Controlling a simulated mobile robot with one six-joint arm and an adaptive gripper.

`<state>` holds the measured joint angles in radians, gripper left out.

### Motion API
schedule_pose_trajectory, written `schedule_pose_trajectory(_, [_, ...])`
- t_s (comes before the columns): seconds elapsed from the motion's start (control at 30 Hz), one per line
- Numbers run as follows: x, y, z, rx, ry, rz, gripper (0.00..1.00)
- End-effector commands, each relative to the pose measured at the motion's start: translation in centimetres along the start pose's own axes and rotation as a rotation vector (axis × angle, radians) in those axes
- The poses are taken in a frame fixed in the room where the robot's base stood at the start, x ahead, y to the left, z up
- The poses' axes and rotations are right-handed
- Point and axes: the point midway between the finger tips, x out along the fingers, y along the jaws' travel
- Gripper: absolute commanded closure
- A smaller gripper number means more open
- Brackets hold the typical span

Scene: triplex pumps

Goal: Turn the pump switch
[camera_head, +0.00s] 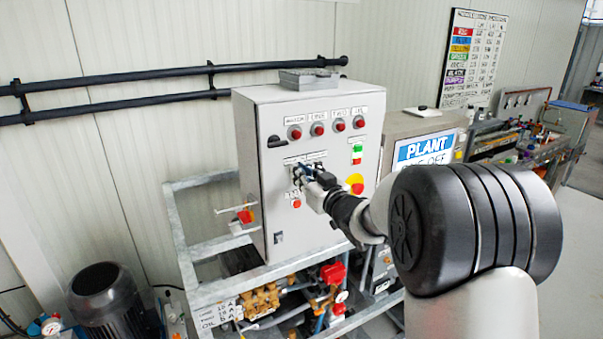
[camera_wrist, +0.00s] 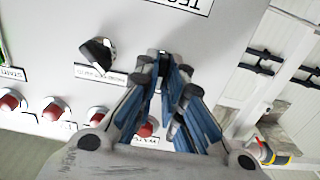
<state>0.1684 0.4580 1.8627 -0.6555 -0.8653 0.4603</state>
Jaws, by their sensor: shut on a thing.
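The grey control cabinet (camera_head: 262,185) stands on a metal frame with its front panel facing me. My gripper (camera_head: 306,172) is at the switch row in the middle of the panel. In the wrist view my gripper (camera_wrist: 167,72) has its blue-padded fingers closed together at the panel, on a small dark switch (camera_wrist: 163,54) mostly hidden between the fingertips. A second black switch knob (camera_wrist: 97,52), on a light base, is left of the fingers and apart from them. I cannot read which switch is the pump's.
Red lamps (camera_head: 318,129) line the panel's top. A red button (camera_head: 297,203) is below my gripper. A plant sign (camera_head: 425,147) stands right of the cabinet.

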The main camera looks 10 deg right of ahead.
Motion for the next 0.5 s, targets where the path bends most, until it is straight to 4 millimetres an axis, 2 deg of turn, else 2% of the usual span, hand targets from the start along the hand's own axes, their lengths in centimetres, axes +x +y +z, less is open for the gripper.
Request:
schedule_pose_trajectory(0.33, [0.00,0.00,-0.04,0.003,0.001,0.000,1.00])
schedule_pose_trajectory(0.37, [0.00,0.00,-0.04,0.003,0.001,0.000,0.90])
schedule_pose_trajectory(0.5, [0.00,0.01,-0.03,0.002,0.001,0.000,0.81])
